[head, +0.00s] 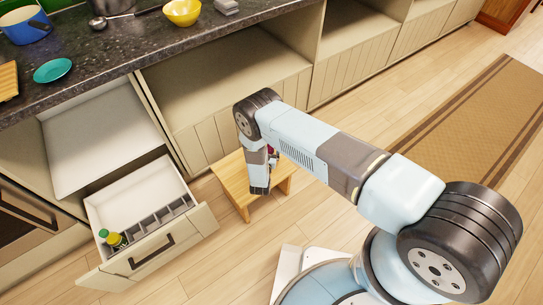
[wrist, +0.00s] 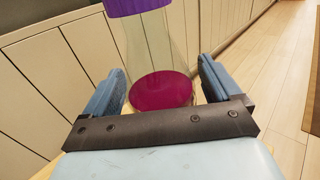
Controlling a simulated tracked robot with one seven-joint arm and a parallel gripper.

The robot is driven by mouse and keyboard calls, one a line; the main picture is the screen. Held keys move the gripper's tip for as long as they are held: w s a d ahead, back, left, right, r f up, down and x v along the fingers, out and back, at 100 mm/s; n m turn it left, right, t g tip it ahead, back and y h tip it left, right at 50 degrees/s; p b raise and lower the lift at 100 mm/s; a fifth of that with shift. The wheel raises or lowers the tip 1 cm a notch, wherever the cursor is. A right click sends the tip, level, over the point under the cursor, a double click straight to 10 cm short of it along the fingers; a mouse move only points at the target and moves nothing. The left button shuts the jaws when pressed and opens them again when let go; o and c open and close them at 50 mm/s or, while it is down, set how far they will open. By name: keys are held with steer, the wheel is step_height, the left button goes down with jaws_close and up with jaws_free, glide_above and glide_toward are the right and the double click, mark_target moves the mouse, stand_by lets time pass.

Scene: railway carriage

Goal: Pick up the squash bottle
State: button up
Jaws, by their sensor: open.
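The squash bottle (wrist: 150,45) looks clear, with a purple cap (wrist: 138,6) and a dark magenta disc at its near end. My gripper (wrist: 162,72) is open, with one blue finger on each side of the bottle. I cannot tell whether either finger touches it. In the head view my gripper (head: 260,188) points down over a small wooden stool (head: 232,178). There my arm hides nearly all of the bottle; only a magenta bit shows beside the wrist.
An open drawer (head: 165,245) with dividers and two small bottles (head: 112,239) juts out at the left. Another open drawer (head: 100,145) is above it. The dark counter (head: 130,50) holds a yellow bowl (head: 182,12). Wooden floor is clear right of the stool, towards the rug (head: 460,130).

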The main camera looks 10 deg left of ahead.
steer(key=shift+c, duration=0.5)
steer(key=c, duration=1.2)
steer(key=shift+c, duration=0.4)
steer(key=shift+r, duration=0.15)
